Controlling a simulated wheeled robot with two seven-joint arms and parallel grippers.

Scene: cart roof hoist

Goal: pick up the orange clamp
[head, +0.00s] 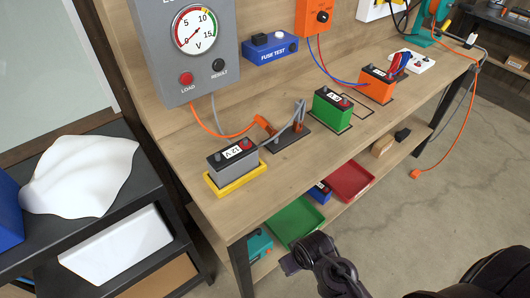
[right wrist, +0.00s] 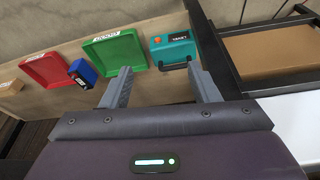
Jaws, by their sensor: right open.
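The orange clamp (head: 264,124) is on the workbench at the end of an orange cable, which runs from the grey voltage tester (head: 190,50). It is at the left end of a dark pad (head: 289,139), behind and right of the grey 12 V battery (head: 232,160). A grey clamp (head: 298,113) is beside it on the same pad. My right gripper (head: 290,263) is low in front of the bench, well away from the orange clamp. In the right wrist view its jaws (right wrist: 158,80) are open and empty, facing the lower shelf. My left gripper is not in view.
The grey battery stands in a yellow tray (head: 212,186). Green (head: 331,108) and orange (head: 377,85) batteries stand farther right. The lower shelf holds a green tray (head: 294,222), a red tray (head: 350,181) and a teal box (right wrist: 172,49). A dark cart (head: 160,195) stands left.

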